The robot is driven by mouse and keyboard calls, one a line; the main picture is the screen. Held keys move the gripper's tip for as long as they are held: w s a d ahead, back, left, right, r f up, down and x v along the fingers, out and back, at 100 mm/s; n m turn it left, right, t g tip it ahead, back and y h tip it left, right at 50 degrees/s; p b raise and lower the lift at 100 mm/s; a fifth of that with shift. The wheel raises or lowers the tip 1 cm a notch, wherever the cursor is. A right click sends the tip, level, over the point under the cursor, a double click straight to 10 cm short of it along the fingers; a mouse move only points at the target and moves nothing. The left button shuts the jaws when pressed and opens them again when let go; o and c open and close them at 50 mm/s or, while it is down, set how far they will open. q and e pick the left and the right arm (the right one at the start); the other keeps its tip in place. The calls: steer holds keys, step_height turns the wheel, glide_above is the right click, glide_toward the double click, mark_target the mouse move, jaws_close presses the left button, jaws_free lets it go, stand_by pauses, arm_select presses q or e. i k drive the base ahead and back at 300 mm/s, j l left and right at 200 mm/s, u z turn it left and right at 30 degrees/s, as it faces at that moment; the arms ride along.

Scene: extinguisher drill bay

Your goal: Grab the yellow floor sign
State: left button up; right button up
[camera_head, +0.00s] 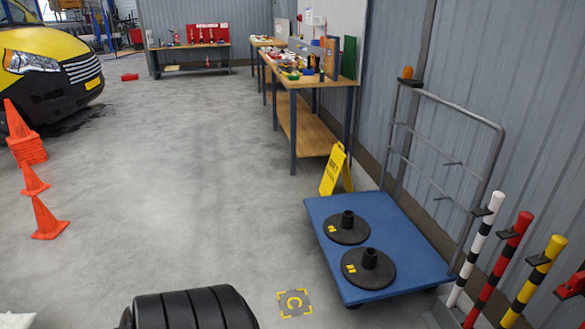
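The yellow floor sign (332,170) stands upright on the floor as a folded A-frame with dark lettering on its front panel. It is right of the picture's middle, just behind the blue platform cart and in front of the wooden workbench. Part of its rear panel shows at its right side; its lower right part is hidden by the cart. Neither of my grippers is in view.
The blue cart (325,228) carries two black round bases (347,228) and has a grey rail frame. Striped posts (478,246) stand at right. Tyres (190,309) lie at the bottom. Orange cones (46,219) and a yellow vehicle (45,62) are left. The middle floor is clear.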

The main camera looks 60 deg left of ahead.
mark_target(336, 160)
steer(key=u, duration=1.7)
steer(key=i+j+u, duration=0.25)
steer(key=i, duration=0.8)
steer(key=i+u, duration=0.25)
steer(key=i, duration=0.75)
